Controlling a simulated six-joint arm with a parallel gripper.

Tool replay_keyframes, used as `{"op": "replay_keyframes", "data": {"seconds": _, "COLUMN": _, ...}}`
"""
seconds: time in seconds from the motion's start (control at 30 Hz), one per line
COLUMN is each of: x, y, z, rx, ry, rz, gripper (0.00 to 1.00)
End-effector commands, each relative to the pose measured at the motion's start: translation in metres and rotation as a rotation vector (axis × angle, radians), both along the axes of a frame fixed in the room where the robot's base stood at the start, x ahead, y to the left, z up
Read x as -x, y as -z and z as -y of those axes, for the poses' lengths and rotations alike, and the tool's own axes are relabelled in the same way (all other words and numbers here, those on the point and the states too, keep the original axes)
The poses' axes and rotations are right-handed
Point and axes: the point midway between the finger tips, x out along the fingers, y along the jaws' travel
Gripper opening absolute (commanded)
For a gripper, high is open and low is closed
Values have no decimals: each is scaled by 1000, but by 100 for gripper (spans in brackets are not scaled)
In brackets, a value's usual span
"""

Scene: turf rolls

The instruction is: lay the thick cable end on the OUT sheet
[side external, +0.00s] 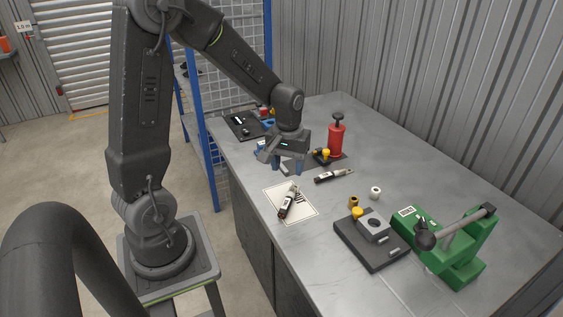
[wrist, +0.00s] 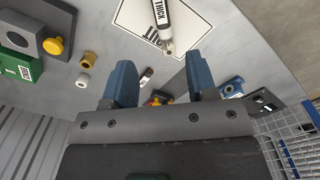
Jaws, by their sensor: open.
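A pale sheet (side external: 305,213) with a thin border and black bars lies flat on the grey table; I cannot read OUT on it. The thick cable end (side external: 288,202), light with dark parts, lies on this sheet. In the wrist view its label reads THICK (wrist: 163,18), and the sheet (wrist: 131,16) shows beneath it. My gripper (side external: 287,166) is open and empty above the table, behind the sheet and apart from the cable end. Both blue fingers show in the wrist view (wrist: 158,68), with nothing held between them.
A second cable end (side external: 333,175) lies right of the sheet. A red pump-topped can (side external: 336,141) stands behind it. A brass ring (side external: 353,202), a white ring (side external: 376,192), a dark block base (side external: 365,248) and a green press (side external: 465,268) occupy the right. A dark tray (side external: 240,124) is at the back left.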

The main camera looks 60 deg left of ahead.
Motion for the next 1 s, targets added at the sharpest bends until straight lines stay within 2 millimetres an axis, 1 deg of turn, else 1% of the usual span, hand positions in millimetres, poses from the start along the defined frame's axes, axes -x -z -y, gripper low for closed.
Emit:
{"op": "replay_keyframes", "data": {"seconds": 0.17, "x": 12, "y": -47, "z": 31, "rx": -39, "ry": 148, "rz": 95, "gripper": 52}}
{"op": "replay_keyframes", "data": {"seconds": 0.2, "x": 18, "y": -60, "z": 42, "rx": -51, "ry": 199, "rz": 125, "gripper": 52}}
{"op": "replay_keyframes", "data": {"seconds": 0.3, "x": 38, "y": -91, "z": 67, "rx": -84, "ry": 333, "rz": 206, "gripper": 52}}
{"op": "replay_keyframes", "data": {"seconds": 0.4, "x": 62, "y": -115, "z": 90, "rx": -117, "ry": 464, "rz": 283, "gripper": 52}}
{"op": "replay_keyframes", "data": {"seconds": 0.5, "x": 86, "y": -132, "z": 108, "rx": -145, "ry": 579, "rz": 353, "gripper": 52}}
{"op": "replay_keyframes", "data": {"seconds": 0.6, "x": 105, "y": -142, "z": 120, "rx": -169, "ry": 668, "rz": 409, "gripper": 52}}
{"op": "replay_keyframes", "data": {"seconds": 0.7, "x": 117, "y": -147, "z": 126, "rx": -184, "ry": 724, "rz": 442, "gripper": 52}}
{"op": "replay_keyframes", "data": {"seconds": 0.8, "x": 123, "y": -149, "z": 129, "rx": -191, "ry": 751, "rz": 459, "gripper": 52}}
{"op": "replay_keyframes", "data": {"seconds": 1.0, "x": 125, "y": -149, "z": 129, "rx": -192, "ry": 757, "rz": 461, "gripper": 52}}
